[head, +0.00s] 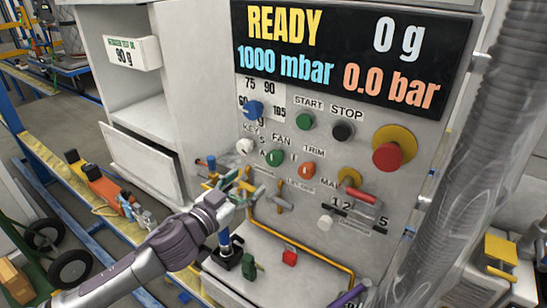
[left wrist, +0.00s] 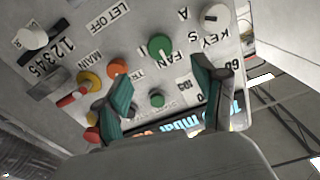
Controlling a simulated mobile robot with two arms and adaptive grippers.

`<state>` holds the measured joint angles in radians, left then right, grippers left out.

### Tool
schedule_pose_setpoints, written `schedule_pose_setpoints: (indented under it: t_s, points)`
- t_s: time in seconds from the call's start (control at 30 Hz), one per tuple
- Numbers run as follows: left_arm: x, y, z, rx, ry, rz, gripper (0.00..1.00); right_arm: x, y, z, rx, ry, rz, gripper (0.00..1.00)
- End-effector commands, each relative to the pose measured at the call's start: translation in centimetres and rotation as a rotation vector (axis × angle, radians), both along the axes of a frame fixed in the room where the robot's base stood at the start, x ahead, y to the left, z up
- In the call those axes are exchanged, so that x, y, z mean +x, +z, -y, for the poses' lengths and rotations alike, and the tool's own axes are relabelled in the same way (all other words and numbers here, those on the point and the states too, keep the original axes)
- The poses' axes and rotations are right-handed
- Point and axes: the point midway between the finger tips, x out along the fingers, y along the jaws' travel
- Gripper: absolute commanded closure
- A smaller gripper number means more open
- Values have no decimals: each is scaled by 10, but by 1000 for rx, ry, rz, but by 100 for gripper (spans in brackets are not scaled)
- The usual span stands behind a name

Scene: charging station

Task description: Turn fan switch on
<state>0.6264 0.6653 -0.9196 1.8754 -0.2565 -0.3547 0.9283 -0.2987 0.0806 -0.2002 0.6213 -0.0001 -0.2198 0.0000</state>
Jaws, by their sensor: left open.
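The fan switch (head: 275,158) is a green knob under the FAN label on the white control panel. In the left wrist view the panel appears upside down, and the green fan switch (left wrist: 160,45) lies just past the space between my fingers. My left gripper (head: 230,188) is in front of the panel, below and left of the switch. In the left wrist view my left gripper (left wrist: 161,66) shows two teal fingers spread apart, with nothing between them. I see no contact with the knob. My right gripper is not in view.
Near the switch are the white key knob (head: 245,146), orange trim knob (head: 306,170), green start button (head: 304,121) and red emergency button (head: 388,155). Brass valves (head: 278,198) and pipes stand out below. A thick translucent hose (head: 455,150) runs along the right.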

Motion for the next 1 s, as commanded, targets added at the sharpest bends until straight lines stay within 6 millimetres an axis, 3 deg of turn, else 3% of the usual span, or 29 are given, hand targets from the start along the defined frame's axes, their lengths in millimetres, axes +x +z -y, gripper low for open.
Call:
schedule_pose_setpoints:
  t_s: [0.5, 0.7, 1.0]
  points:
    - [84, 1, 57, 1, 1, 0, 30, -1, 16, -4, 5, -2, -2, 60]
    - [98, 0, 66, 1, 1, 0, 30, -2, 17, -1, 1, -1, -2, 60]
    - [101, 0, 68, 1, 1, 0, 30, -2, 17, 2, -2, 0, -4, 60]
